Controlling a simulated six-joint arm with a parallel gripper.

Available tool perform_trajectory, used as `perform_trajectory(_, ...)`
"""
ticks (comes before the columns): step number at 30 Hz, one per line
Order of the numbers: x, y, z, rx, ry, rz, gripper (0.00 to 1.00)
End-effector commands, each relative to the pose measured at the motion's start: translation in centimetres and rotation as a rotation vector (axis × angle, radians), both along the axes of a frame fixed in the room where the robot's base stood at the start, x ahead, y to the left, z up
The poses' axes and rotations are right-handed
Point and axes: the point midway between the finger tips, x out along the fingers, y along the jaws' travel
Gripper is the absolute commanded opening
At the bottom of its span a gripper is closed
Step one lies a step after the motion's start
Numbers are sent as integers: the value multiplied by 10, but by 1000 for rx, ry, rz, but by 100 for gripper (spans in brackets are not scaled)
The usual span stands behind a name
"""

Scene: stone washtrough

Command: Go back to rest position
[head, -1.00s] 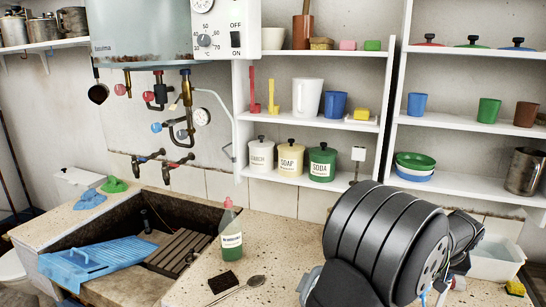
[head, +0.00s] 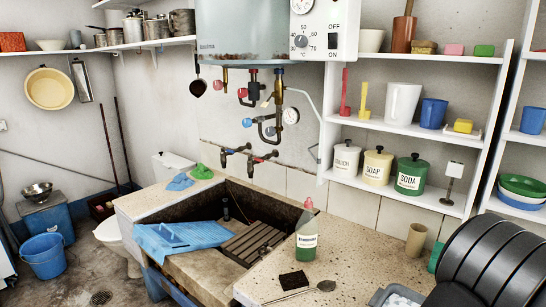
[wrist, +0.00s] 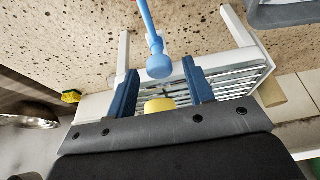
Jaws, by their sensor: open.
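My gripper (wrist: 161,88) shows in the wrist view with its two dark blue fingers spread apart. A blue rod with a rounded end (wrist: 158,62) lies ahead between the fingertips; I see no finger touching it. A yellow round thing (wrist: 160,105) shows between the fingers nearer the palm. A white slatted rack (wrist: 232,72) lies beyond and below the fingers. In the head view only the dark ribbed part of my arm shows at the lower right; my gripper is out of that view.
The speckled counter (head: 350,258) holds a green bottle (head: 306,235), a dark sponge (head: 294,280), a spoon (head: 322,287) and a beige cup (head: 416,240). Shelves (head: 400,130) with jars stand behind.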

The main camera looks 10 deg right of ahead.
Motion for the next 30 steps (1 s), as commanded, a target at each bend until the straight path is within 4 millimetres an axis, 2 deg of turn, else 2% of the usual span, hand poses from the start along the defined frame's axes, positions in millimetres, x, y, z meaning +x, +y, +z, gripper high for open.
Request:
perform_trajectory(5,-7,6,25,-3,-1,-1,48)
perform_trajectory(26,-46,44,154,-3,-1,-1,48)
perform_trajectory(27,-47,45,158,-1,1,0,48)
perform_trajectory(30,-40,39,131,5,2,1,48)
